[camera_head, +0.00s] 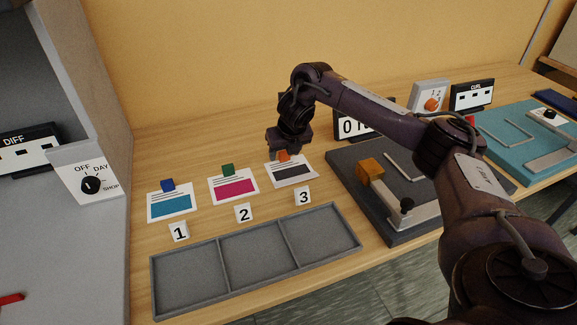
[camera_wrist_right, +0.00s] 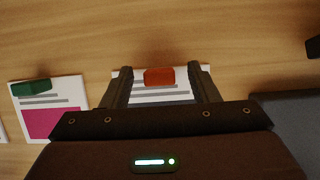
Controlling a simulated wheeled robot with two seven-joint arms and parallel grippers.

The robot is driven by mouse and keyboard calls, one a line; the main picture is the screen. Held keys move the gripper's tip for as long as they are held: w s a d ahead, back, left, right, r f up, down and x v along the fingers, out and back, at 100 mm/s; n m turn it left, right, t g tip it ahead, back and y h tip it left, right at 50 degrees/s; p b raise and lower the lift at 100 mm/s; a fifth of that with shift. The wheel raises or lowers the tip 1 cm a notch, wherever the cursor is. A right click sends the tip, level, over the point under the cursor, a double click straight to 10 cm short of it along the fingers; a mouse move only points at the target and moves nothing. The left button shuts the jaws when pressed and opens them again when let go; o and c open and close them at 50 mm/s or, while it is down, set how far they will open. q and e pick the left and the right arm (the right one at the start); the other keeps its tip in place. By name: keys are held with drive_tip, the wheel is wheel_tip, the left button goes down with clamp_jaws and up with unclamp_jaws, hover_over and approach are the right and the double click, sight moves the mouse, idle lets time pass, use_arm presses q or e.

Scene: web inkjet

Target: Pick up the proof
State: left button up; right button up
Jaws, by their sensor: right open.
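Three white proof cards lie on the wooden table: one with a cyan block (camera_head: 171,207) and a blue clip (camera_head: 167,185), one with a magenta block (camera_head: 236,189) and a green clip (camera_head: 228,170), and one with a dark block (camera_head: 293,175) and an orange clip (camera_head: 283,155). My right gripper (camera_head: 280,150) is over the dark card. In the right wrist view its open fingers (camera_wrist_right: 160,88) stand on either side of the orange clip (camera_wrist_right: 159,76), with gaps; I cannot tell their exact height. The magenta card (camera_wrist_right: 52,120) is left of them. My left gripper is not in view.
An empty grey three-compartment tray (camera_head: 256,262) is in front. A dark fixture (camera_head: 350,205) with an orange block (camera_head: 369,170) is right. A grey cabinet (camera_head: 100,60) bounds the left.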

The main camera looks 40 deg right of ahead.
drive_tip(key=shift+w+f, duration=0.1)
drive_tip(key=shift+f, duration=0.1)
drive_tip(key=c, duration=1)
drive_tip(key=shift+c, duration=0.2)
drive_tip(key=shift+r, duration=0.15)
